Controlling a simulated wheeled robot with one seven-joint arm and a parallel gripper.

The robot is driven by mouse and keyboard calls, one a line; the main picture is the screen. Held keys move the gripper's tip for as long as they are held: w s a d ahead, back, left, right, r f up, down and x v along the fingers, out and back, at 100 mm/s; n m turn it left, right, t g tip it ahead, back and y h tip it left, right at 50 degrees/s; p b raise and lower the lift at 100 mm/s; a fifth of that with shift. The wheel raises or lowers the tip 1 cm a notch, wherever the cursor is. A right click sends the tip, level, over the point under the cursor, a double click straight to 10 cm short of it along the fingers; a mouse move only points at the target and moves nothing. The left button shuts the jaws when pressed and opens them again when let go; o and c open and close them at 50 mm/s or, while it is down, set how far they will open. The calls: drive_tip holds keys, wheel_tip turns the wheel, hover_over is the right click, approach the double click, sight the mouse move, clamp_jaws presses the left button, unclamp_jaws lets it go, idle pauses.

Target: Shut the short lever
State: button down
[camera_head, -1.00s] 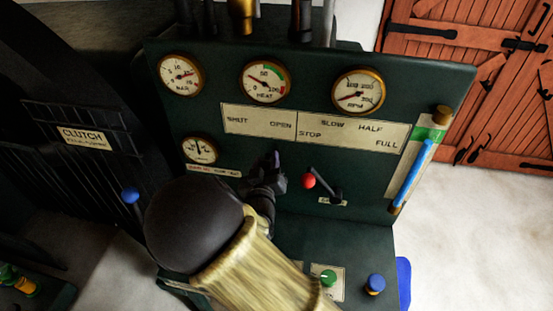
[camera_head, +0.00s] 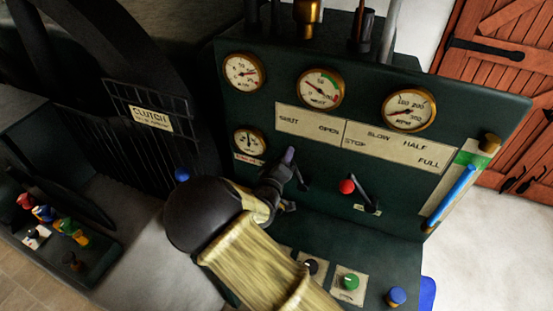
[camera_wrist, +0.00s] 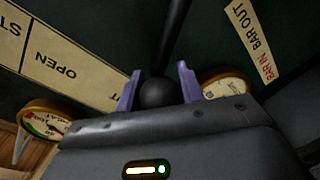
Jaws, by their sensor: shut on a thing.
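The black-knobbed lever (camera_head: 301,180) is on the dark green panel below the SHUT/OPEN plate (camera_head: 308,124). Its rod leans up and left, toward the SHUT side. In the wrist view its round black knob (camera_wrist: 158,94) sits between the two purple fingertips of my gripper (camera_wrist: 158,82), and the dark rod (camera_wrist: 174,35) runs up from it. My gripper (camera_head: 286,165) is shut on the knob, below the word SHUT. In the head view the gripper hides the knob.
A red-knobbed lever (camera_head: 347,187) stands just right of my gripper, under the STOP to FULL plate. Brass-rimmed gauges line the panel, with the BAR gauge (camera_head: 244,72) at upper left. A blue knob (camera_head: 396,296) and green knob (camera_head: 348,282) are on the ledge below.

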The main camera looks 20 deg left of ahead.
drive_tip(key=shift+s+a+f, duration=0.1)
drive_tip(key=shift+f, duration=0.05)
idle(0.3)
drive_tip(key=c, duration=0.9)
unclamp_jaws()
drive_tip(key=shift+a, duration=0.1)
drive_tip(key=s+d+r+b, duration=0.1)
drive_tip(key=s+b, duration=0.2)
drive_tip(key=s, duration=1.4)
drive_tip(key=shift+s+d+r+b, duration=0.15)
drive_tip(key=shift+r+b, duration=0.15)
drive_tip(key=shift+b, duration=0.1)
